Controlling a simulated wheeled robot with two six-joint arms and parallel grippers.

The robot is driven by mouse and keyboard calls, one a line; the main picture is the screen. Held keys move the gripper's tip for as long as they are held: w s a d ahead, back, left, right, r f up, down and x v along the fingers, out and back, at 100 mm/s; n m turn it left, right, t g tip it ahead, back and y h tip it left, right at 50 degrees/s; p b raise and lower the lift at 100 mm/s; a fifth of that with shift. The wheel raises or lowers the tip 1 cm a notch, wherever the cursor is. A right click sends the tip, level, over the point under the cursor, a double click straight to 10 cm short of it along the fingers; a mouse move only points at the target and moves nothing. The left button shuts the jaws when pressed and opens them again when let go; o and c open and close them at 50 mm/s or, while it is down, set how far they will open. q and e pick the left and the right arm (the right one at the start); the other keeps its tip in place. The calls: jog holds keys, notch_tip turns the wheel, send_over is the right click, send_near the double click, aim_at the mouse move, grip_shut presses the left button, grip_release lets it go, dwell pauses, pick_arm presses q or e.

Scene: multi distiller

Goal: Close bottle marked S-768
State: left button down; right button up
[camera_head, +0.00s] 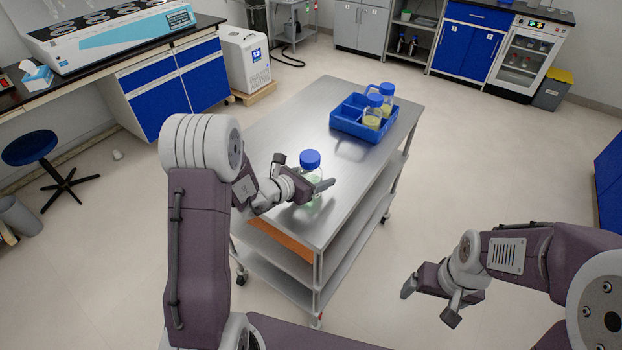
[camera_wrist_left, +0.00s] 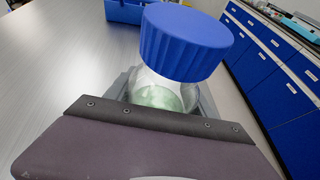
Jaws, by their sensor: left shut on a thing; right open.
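A clear glass bottle (camera_head: 313,175) with pale green contents and a blue screw cap (camera_head: 310,159) is at the near part of the steel cart. My left gripper (camera_head: 303,184) is shut on its body, below the cap. In the left wrist view the bottle (camera_wrist_left: 160,95) rises behind the gripper, its blue cap (camera_wrist_left: 185,42) on the neck. I cannot tell how tightly the cap sits, or whether the bottle's base touches the cart. No S-768 marking is readable. My right gripper (camera_head: 429,303) is open and empty, off the cart's right side.
The steel cart top (camera_head: 270,125) is mostly bare. A blue divided rack (camera_head: 348,120) at its far end holds yellow-filled bottles (camera_head: 373,112) with blue caps. A bench with a large instrument (camera_head: 110,35) stands at the left. The floor right of the cart is clear.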

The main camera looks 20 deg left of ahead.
pick_arm(q)
jog(key=shift+r, duration=0.2)
jog(key=shift+r, duration=0.3)
jog(key=r, duration=0.2)
jog(key=d+r, duration=0.1)
jog(key=r, duration=0.1)
jog(key=shift+s, duration=0.2)
jog(key=s+d+r, duration=0.5)
jog(key=d+r, duration=0.1)
jog(key=d, duration=0.3)
jog(key=shift+s+d, duration=0.1)
jog(key=c, duration=1.3)
grip_release()
grip_shut()
